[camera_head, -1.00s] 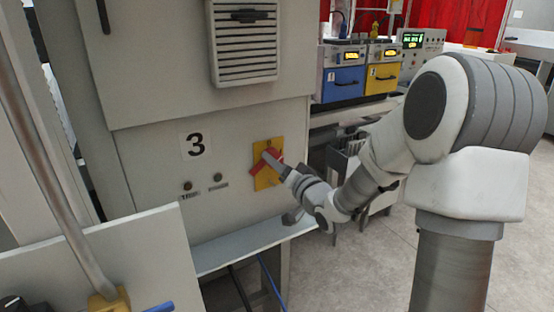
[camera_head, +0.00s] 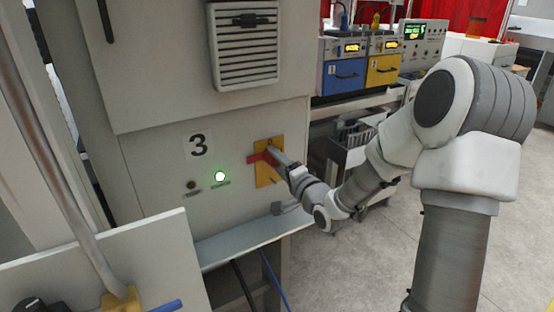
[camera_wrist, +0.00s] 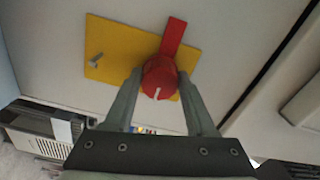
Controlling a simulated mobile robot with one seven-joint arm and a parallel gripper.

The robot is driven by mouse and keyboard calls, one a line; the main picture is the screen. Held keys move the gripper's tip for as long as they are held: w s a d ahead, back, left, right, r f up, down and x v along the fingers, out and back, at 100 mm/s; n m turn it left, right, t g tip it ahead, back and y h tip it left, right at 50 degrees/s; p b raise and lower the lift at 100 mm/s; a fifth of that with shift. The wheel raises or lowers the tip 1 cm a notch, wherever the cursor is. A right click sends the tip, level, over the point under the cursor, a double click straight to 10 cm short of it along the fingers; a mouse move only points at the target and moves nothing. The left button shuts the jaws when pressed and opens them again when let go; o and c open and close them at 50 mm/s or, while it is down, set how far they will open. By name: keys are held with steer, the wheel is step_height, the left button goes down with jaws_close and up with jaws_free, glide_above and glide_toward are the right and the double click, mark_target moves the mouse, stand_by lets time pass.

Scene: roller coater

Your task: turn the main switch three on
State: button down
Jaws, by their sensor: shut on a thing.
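The handle points left in the head view. In the wrist view the red knob (camera_wrist: 160,77) has its handle toward the top and a white mark on its near side. My gripper (camera_wrist: 158,82) is shut on the knob, one finger on each side. In the head view my gripper (camera_head: 274,153) partly covers the knob. A green lamp (camera_head: 219,177) is lit left of the plate.
A dark, unlit lamp or button (camera_head: 191,185) sits left of the green lamp. A ledge (camera_head: 240,240) juts out below the panel. Blue (camera_head: 343,76) and yellow (camera_head: 382,69) units stand behind, to the right. Open floor lies at right.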

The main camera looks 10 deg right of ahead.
steer(key=shift+r, duration=0.1)
stand_by(0.3)
steer(key=shift+c, duration=1.1)
jaws_free()
steer(key=shift+s, duration=0.1)
